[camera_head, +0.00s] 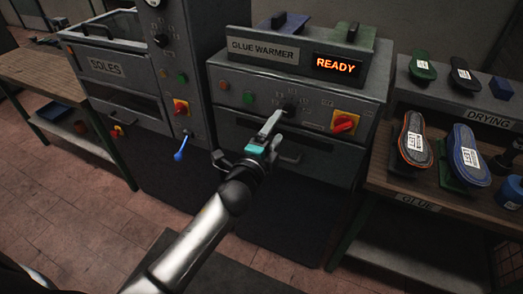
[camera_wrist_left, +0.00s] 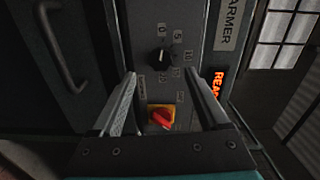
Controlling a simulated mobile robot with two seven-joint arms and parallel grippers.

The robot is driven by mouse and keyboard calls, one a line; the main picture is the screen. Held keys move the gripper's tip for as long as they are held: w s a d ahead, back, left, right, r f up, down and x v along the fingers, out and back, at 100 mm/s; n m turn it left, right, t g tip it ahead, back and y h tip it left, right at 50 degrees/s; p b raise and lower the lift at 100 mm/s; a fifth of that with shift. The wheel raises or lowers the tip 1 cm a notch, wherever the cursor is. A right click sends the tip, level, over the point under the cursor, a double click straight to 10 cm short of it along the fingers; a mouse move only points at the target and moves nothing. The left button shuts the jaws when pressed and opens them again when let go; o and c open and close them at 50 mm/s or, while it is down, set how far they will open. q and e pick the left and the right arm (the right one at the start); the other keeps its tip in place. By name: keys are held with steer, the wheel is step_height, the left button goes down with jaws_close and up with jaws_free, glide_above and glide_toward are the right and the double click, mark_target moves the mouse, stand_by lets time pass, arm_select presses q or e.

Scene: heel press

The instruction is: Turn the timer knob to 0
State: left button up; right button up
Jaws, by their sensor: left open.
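The dark timer knob (camera_head: 290,104) is on the front panel of the grey glue warmer (camera_head: 350,84), left of a red switch on a yellow plate (camera_head: 345,122). In the left wrist view the knob (camera_wrist_left: 160,57) has a dial with 0, 5, 10 and further marks; I cannot tell surely which mark it points at. My left gripper (camera_head: 275,122) is in front of the panel. Its jaws (camera_wrist_left: 164,82) are open and empty, with the knob beyond the tips and between them in the picture. I see no contact. My right gripper is not in view.
The warmer's display (camera_head: 336,65) reads READY. A handle (camera_head: 283,152) sits below the knob.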

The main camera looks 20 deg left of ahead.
arm_select(q)
steer(key=s, duration=0.8)
steer(key=shift+s+a, duration=0.15)
steer(key=shift+s, duration=0.2)
steer(key=s+f+n+g+b, duration=0.1)
steer(key=s+f+n+g, duration=0.15)
steer(key=f, duration=0.85)
steer(key=s+f+n+g+b, duration=0.1)
steer(key=s+f+n+g, duration=0.2)
steer(key=f, duration=0.8)
steer(key=s+f+n+g+b, duration=0.1)
steer(key=s+f+n+g, duration=0.3)
steer(key=f, duration=0.7)
steer(key=s+f+n+g, duration=0.2)
steer(key=s+f, duration=0.4)
steer(key=s, duration=0.4)
steer(key=s+f+n+g+b, duration=0.1)
steer(key=s+f+g, duration=0.2)
steer(key=s+f, duration=0.4)
steer(key=s+a+f+n+g+b, duration=0.1)
steer(key=s+f+n+g, duration=0.1)
steer(key=s+f, duration=0.5)
steer(key=s, duration=0.6)
steer(key=shift+n+y, duration=0.3)
steer(key=shift+n, duration=0.05)
steer(key=shift+w+a+g, duration=0.1)
steer(key=shift+g, duration=0.15)
